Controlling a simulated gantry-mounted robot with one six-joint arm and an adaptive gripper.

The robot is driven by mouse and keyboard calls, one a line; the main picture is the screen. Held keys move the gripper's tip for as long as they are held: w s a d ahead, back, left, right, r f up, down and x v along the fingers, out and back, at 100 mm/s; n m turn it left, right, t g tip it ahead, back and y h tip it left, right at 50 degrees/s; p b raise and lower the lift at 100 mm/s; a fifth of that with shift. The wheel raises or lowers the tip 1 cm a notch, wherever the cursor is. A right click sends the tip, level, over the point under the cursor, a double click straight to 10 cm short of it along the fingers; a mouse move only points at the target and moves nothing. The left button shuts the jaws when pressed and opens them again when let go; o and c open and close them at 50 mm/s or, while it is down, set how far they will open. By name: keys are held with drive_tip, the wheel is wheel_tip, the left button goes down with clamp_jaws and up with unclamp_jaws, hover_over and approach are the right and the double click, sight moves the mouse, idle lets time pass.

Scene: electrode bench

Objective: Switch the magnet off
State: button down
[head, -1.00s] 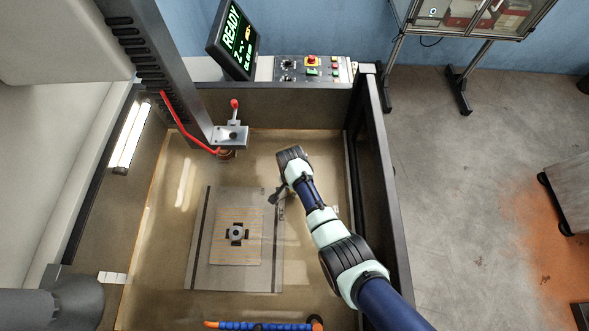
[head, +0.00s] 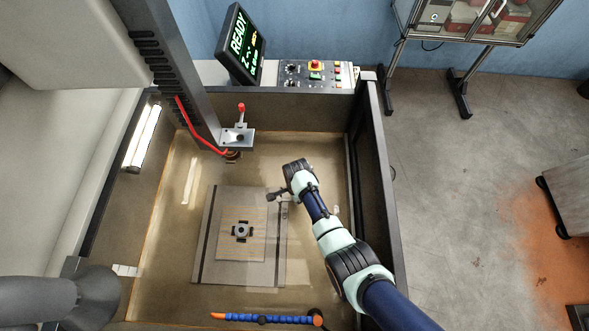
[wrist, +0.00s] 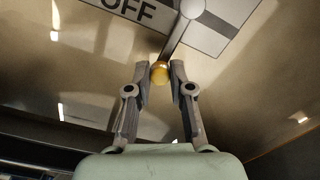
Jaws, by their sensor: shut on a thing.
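The knob is the end of a grey lever (wrist: 176,40) that runs up to a round pivot (wrist: 192,8). In the head view my gripper (head: 272,196) is at the right edge of the grey magnet plate (head: 210,262). The knob is too small to make out there.
A smaller square plate with a centre piece (head: 243,232) sits on the magnet plate. A metal head with a red-tipped lever (head: 238,135) hangs behind it. A blue and orange hose (head: 265,319) lies in front. The tank's right wall (head: 378,160) stands close to my arm.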

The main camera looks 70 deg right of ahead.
drive_tip(key=c, duration=1)
unclamp_jaws()
drive_tip(key=shift+c, duration=0.2)
wheel_tip(320, 180, up, 12)
